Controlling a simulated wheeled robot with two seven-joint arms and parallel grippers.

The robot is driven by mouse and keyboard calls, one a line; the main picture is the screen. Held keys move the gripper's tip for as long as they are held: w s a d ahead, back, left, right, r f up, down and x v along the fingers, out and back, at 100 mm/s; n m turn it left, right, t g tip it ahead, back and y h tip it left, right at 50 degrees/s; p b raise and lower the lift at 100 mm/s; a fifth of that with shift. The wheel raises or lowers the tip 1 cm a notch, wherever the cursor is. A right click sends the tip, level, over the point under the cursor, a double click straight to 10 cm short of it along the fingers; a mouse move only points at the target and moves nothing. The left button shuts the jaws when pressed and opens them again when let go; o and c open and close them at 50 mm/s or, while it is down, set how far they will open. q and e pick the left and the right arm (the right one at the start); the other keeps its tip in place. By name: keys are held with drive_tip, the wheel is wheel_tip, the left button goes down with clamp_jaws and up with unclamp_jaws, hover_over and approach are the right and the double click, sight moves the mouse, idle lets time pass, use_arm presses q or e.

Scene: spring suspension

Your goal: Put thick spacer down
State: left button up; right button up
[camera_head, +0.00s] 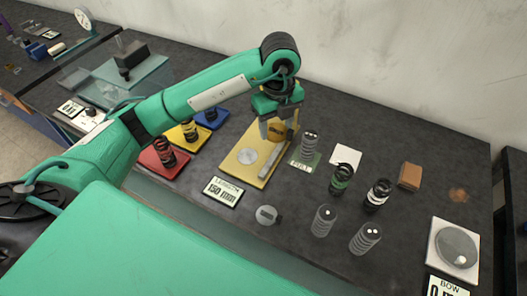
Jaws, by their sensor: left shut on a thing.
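My left gripper (275,132) reaches down over the back part of a yellow board (238,172). It is shut on an orange-yellow round piece (284,132), which looks like the thick spacer. The fingers partly hide the piece, and I cannot tell whether it touches the board. A flat silver disc (247,156) and a grey bar (269,161) lie on the board in front of the gripper. My right gripper is not in view.
A spring stands on a green card (304,161) right of the board. More springs stand farther right, near a brown block (410,176) and a round scale (456,247). A length display (223,191) lies in front. Coloured trays with springs, including a red one (164,159), stand left.

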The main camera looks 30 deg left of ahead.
use_arm(q)
drive_tip(key=w+a, duration=0.3)
drive_tip(key=a, duration=0.8)
hover_over(245, 156)
wheel_tip(245, 156, down, 5)
wheel_tip(245, 156, down, 9)
drive_tip(key=shift+w+r+p, duration=0.1)
drive_tip(key=shift+p, duration=1.05)
wheel_tip(245, 156, down, 5)
drive_tip(key=shift+r+p, duration=0.15)
drive_tip(key=shift+p, duration=0.4)
drive_tip(key=shift+f, duration=0.2)
drive_tip(key=shift+f, duration=0.2)
drive_tip(key=o, duration=1)
